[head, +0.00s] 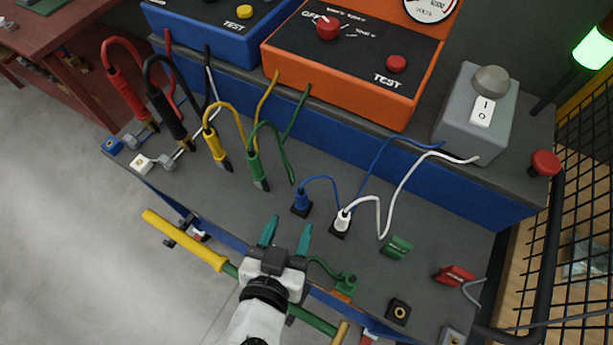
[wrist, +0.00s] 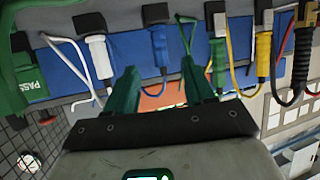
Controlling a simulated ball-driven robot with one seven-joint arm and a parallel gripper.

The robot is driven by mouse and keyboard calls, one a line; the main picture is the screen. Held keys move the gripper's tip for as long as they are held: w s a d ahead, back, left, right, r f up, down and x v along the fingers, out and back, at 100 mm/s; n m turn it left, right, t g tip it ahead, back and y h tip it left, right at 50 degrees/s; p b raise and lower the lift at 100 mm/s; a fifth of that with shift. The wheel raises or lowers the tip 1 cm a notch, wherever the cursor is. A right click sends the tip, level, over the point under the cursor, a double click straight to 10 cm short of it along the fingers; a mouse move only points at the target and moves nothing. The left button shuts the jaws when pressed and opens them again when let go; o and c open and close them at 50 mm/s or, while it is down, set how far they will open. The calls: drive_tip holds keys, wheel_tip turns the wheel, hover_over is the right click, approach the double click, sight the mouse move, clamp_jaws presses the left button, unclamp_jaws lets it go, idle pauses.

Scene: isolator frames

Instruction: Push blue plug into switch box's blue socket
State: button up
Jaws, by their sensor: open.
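The blue plug (head: 301,201) stands upright at a dark square socket base (head: 300,211) on the grey bench top in the head view. I cannot tell how deep it sits. The blue plug (wrist: 158,45) also shows in the wrist view, beyond the gap between my fingertips, with its dark base above. The grey switch box (head: 476,118), with a white rocker and grey knob, stands at the right. Blue and white cables run to it. My gripper (head: 286,232) is open and empty, nearer the bench's front edge than the plug. No blue-coloured socket face is visible.
A white plug (head: 342,220) stands close right of the blue one. Green (head: 257,168) and yellow (head: 218,150) leads stand to the left. A green block (head: 398,247) and red block (head: 453,274) lie right. A yellow-handled bar (head: 185,240) runs along the front edge.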

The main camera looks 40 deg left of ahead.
sight(304, 190)
drive_tip(key=x, duration=0.3)
drive_tip(key=p+x, duration=0.1)
drive_tip(key=x, duration=0.7)
drive_tip(key=shift+w+a+r+p, duration=0.1)
drive_tip(key=shift+r+p, duration=0.3)
drive_tip(key=shift+c, duration=0.4)
clamp_jaws()
